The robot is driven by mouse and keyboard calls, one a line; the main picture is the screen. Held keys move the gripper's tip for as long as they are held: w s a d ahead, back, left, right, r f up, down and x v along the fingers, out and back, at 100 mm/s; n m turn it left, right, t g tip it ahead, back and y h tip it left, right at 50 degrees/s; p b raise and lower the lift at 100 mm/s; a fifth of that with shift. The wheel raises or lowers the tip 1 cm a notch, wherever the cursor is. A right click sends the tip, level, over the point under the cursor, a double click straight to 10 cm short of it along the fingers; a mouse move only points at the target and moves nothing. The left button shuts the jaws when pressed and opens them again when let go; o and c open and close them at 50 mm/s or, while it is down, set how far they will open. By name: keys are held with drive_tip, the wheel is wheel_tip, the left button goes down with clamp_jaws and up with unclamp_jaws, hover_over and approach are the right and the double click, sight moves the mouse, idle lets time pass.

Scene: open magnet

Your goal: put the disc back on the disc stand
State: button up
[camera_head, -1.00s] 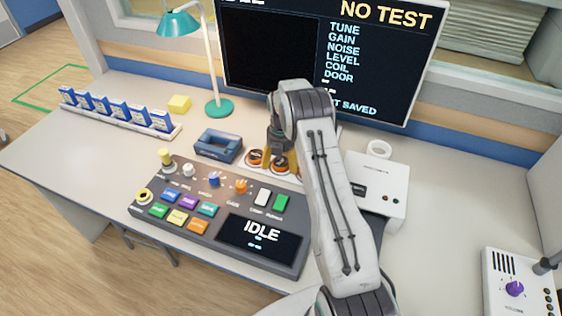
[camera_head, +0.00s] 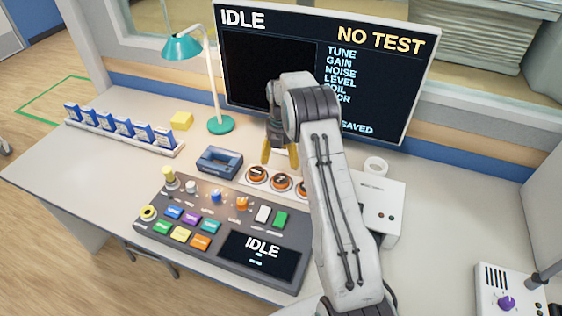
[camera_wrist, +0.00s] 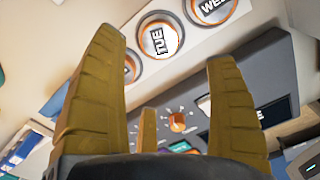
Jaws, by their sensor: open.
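Several round discs with orange rims and dark day labels rest on a white strip (camera_wrist: 112,92) behind the console. In the head view the left disc (camera_head: 257,174), middle disc (camera_head: 281,183) and right disc (camera_head: 303,188) show. In the wrist view the disc marked TUE (camera_wrist: 160,36) and one marked WED (camera_wrist: 213,8) show, with part of another at the left. I cannot tell whether this strip is the disc stand. My gripper (camera_head: 279,160) is open and empty above and just behind the discs. Its yellow fingers (camera_wrist: 165,50) stand wide apart in the wrist view.
A grey console (camera_head: 180,243) with coloured buttons stands in front of the discs. A blue device (camera_head: 219,161) is to their left, a white box (camera_head: 382,212) to their right. A teal lamp (camera_head: 221,125) and a monitor (camera_head: 400,90) stand behind.

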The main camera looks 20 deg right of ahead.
drive_tip(key=s+a+r+m+t, duration=0.1)
drive_tip(key=s+a+r+m, duration=0.2)
drive_tip(key=r, duration=0.4)
drive_tip(key=s+a+r+m, duration=0.2)
drive_tip(key=s+r+m, duration=0.2)
drive_tip(key=s+r, duration=0.15)
drive_tip(key=s+a+r+m+t, duration=0.1)
drive_tip(key=s+a+r+m, duration=0.2)
drive_tip(key=r, duration=0.5)
drive_tip(key=s+a+m+t, duration=0.1)
drive_tip(key=s+a+m, duration=0.1)
drive_tip(key=s+m, duration=0.4)
drive_tip(key=s+a+r+m+t, duration=0.1)
drive_tip(key=s+m, duration=0.5)
drive_tip(key=s, duration=1.1)
drive_tip(key=shift+s+a+r+m, duration=0.3)
drive_tip(key=shift+a, duration=0.15)
